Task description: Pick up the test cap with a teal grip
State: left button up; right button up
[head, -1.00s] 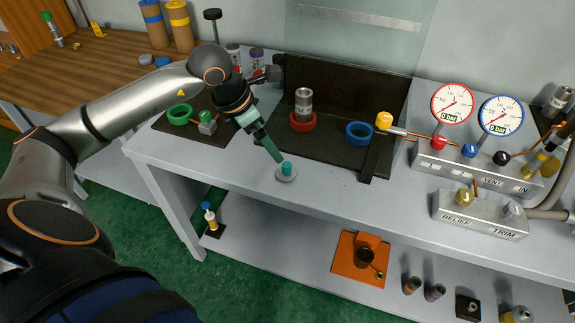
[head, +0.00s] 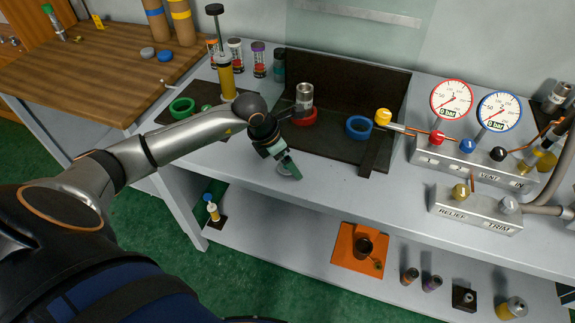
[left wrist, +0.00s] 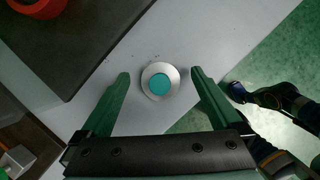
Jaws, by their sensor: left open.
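The test cap (left wrist: 160,81) is a pale metal disc with a round teal grip on top. In the left wrist view it sits on the bench between and just beyond my fingertips, with bench visible on both sides of it. In the head view the cap (head: 284,170) is mostly hidden behind my gripper. My left gripper (head: 293,172) points down at it with green fingers, open and empty. I cannot tell how high the fingertips are above the bench.
A dark mat with a back panel (head: 340,90) carries a red ring (head: 303,117) holding a metal cylinder, and a blue ring (head: 359,128). A gauge manifold (head: 470,165) stands at right. The bench's front edge is close to the cap; bare bench lies to its right.

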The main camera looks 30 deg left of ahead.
pick_arm(q)
grip_shut()
dwell(0.8)
